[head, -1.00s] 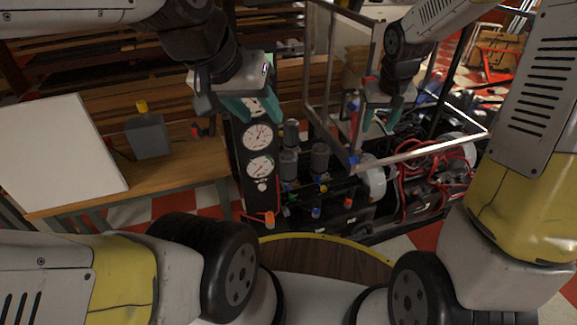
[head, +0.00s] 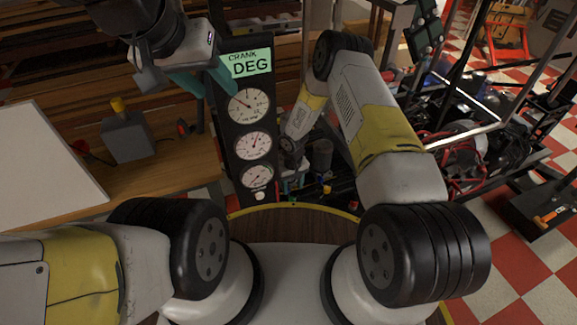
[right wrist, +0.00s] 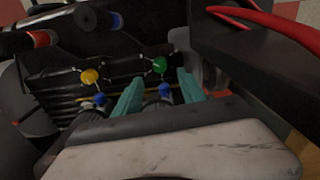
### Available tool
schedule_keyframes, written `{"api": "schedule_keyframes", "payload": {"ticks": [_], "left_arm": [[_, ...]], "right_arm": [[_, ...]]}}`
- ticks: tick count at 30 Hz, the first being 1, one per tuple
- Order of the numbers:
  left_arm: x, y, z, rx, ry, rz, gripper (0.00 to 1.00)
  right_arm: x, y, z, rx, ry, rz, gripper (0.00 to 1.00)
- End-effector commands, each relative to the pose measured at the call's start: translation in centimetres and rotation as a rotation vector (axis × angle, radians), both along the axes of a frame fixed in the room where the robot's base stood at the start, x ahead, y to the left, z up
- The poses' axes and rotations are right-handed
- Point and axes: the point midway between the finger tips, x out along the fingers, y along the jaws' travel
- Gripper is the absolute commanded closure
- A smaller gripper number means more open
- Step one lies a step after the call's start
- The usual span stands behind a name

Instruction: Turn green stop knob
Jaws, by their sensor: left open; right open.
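The green knob (right wrist: 159,66) shows in the right wrist view as a small round head on the dark rig. My right gripper (right wrist: 158,90) is open, its teal fingers pointing toward the knob, which appears beyond and between the fingertips. I cannot tell whether they touch it. In the head view my right gripper (head: 293,184) is low beside the gauge panel (head: 246,130), and the green knob is too small to make out there. My left gripper (head: 207,82) is open and empty beside the top of the panel.
A red hose (right wrist: 270,22) crosses the top right of the wrist view.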

Motion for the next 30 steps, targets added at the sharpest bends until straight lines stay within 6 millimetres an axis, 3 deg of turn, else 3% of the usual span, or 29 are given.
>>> {"api": "schedule_keyframes", "payload": {"ticks": [15,26,30], "left_arm": [[0.0,0.0,0.0,0.0,0.0,0.0,0.55],[0.0,0.0,0.0,0.0,0.0,0.0,0.55],[0.0,0.0,0.0,0.0,0.0,0.0,0.55]], "right_arm": [[-0.2,0.0,-7.0,0.0,0.003,-0.001,0.51],[-0.1,0.0,-7.6,0.0,0.001,0.0,0.51],[-0.1,0.0,-7.6,0.0,0.001,0.0,0.77]]}}
